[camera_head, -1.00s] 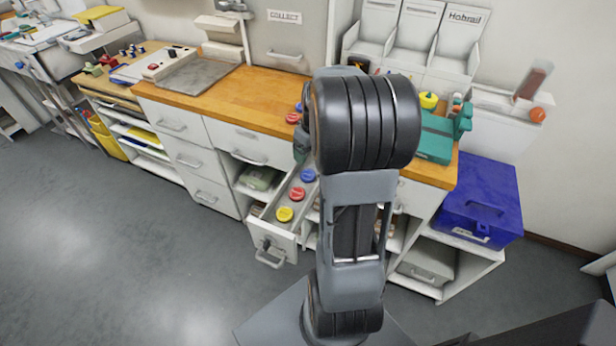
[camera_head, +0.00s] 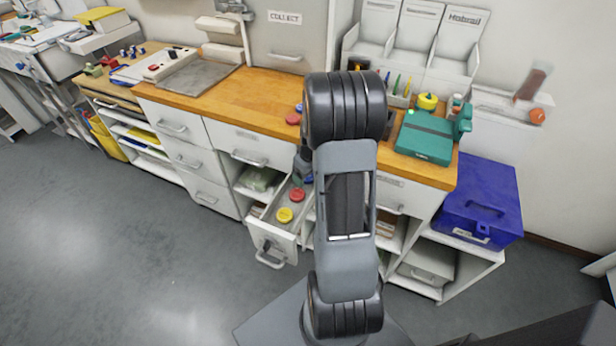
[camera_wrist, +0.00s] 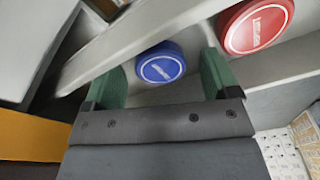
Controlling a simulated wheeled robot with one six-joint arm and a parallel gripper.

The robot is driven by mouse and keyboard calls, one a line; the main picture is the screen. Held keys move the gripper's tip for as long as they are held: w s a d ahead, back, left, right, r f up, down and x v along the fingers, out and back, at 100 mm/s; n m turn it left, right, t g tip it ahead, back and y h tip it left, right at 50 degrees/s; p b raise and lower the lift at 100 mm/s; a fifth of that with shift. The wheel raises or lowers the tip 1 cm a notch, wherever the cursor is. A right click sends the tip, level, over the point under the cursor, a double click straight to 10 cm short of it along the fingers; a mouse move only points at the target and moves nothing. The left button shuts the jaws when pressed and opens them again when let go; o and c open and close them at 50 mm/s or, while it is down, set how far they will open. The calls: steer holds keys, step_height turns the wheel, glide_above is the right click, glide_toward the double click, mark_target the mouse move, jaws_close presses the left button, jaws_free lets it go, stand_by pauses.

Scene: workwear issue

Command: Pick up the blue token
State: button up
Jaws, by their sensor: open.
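The blue token (camera_wrist: 160,68) is a round disc with pale lettering, lying in the open drawer. In the wrist view it shows between the two green fingers of my gripper (camera_wrist: 164,61), which are apart with nothing held. Whether the fingers reach down to its level I cannot tell. In the head view my gripper (camera_head: 304,172) is over the drawer, and only a sliver of the blue token (camera_head: 309,180) shows beside it; my arm hides part of that area.
A red token (camera_wrist: 256,25) lies close by in the drawer (camera_head: 268,236), with a yellow token (camera_head: 284,215) nearer its front. The drawer walls are close to my gripper. Another red token (camera_head: 293,119) lies on the wooden counter (camera_head: 262,96) above.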

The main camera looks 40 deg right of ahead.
steer(key=c, duration=1)
